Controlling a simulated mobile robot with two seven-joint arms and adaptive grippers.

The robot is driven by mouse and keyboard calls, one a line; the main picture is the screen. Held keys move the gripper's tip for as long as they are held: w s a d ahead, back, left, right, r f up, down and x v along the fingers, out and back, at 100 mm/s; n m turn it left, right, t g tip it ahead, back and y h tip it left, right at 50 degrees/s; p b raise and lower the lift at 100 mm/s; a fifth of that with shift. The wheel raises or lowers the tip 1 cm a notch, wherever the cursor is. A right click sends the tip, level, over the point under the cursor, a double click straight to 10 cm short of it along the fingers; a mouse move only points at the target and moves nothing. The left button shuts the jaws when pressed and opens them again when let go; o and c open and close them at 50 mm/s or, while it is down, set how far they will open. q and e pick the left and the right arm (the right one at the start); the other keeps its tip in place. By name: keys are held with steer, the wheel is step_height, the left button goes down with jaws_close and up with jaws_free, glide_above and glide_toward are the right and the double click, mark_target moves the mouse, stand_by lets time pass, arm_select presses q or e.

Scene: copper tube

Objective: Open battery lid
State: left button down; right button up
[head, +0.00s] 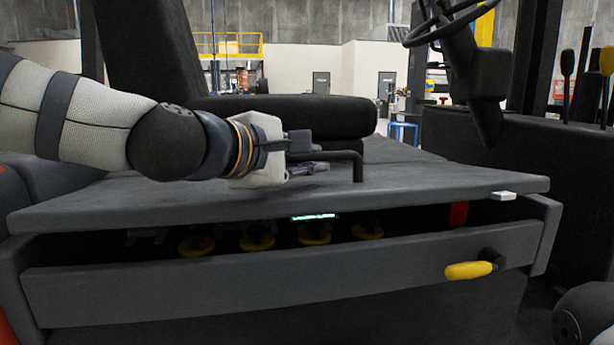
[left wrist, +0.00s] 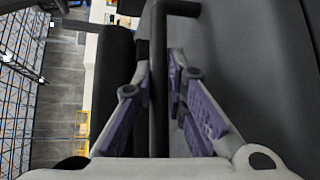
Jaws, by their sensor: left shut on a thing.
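The grey battery lid (head: 420,189) lies over the battery compartment of the vehicle, with a dark gap between its front edge and the front panel. A black bar handle (head: 358,168) stands on the lid; it also shows in the left wrist view (left wrist: 159,100). My left gripper (head: 318,167) is at the handle, its arm coming in from the left. In the left wrist view its purple-padded fingers (left wrist: 160,78) are on both sides of the bar, shut on it. My right gripper is not in view.
Several yellow caps (head: 314,240) show inside the gap. The front panel (head: 250,285) carries a yellow-gripped lever (head: 468,270). The black seat (head: 290,115) stands close behind the handle. The steering column (head: 478,85) is at the right.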

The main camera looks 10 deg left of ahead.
mark_target(302, 180)
arm_select(q)
steer(key=w+a+r+n+g, duration=0.1)
steer(key=w+r+g, duration=0.3)
steer(key=r, duration=0.5)
steer(key=shift+w+a+n, duration=0.4)
steer(key=shift+w+n, duration=0.5)
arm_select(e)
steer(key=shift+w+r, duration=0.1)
arm_select(q)
steer(key=shift+f, duration=0.1)
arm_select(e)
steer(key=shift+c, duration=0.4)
